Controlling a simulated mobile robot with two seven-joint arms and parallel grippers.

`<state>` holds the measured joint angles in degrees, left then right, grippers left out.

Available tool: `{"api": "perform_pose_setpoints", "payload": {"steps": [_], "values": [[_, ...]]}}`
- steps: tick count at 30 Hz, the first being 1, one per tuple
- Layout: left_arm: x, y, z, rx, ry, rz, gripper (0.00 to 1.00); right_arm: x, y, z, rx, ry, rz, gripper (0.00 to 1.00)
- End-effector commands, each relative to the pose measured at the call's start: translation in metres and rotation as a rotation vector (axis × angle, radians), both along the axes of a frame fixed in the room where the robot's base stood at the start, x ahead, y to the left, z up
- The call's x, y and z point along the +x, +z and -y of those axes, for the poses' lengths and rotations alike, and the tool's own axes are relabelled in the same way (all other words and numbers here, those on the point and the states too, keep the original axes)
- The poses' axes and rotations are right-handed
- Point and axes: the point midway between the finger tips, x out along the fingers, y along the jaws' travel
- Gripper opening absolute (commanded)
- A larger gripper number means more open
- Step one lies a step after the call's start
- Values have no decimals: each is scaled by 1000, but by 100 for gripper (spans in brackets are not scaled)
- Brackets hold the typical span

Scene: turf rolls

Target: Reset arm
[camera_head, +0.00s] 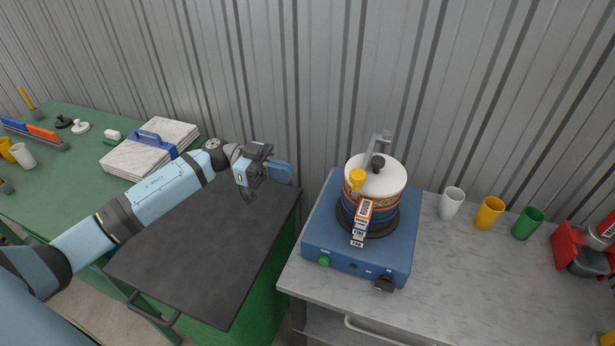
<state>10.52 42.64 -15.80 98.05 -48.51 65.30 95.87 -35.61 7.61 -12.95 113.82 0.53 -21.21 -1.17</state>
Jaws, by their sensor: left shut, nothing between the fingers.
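My left arm (155,198) reaches in from the left over a dark flat board (210,255) with a handle at its front edge. My left gripper (251,193) is above the far part of the board, near the corrugated wall. It is shut with nothing in it and is apart from the pot. Its fingertips are small and dark here. My right gripper is not in view.
A white-lidded pot (381,180) stands on a blue hotplate (335,250) on the marble counter (475,285). White (451,203), yellow (489,212) and green (527,223) cups stand to its right.

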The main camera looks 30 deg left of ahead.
Motion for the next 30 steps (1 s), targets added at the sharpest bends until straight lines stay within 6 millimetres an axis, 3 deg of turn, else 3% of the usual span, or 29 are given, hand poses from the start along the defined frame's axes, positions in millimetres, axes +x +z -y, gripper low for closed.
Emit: {"api": "perform_pose_setpoints", "payload": {"steps": [4,11,17,20,23,26,30], "values": [[-6,-1,-14,2,0,1,0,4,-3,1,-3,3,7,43],[-8,1,-19,-2,1,1,0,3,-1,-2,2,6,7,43],[-14,-19,8,-132,137,63,0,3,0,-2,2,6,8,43],[-22,-45,32,-238,361,111,0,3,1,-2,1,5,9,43],[-37,-83,47,-257,656,103,0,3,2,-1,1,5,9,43],[-63,-131,57,-157,924,21,0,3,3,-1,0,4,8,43],[-121,-201,74,110,1139,-172,0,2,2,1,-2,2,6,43]]}}
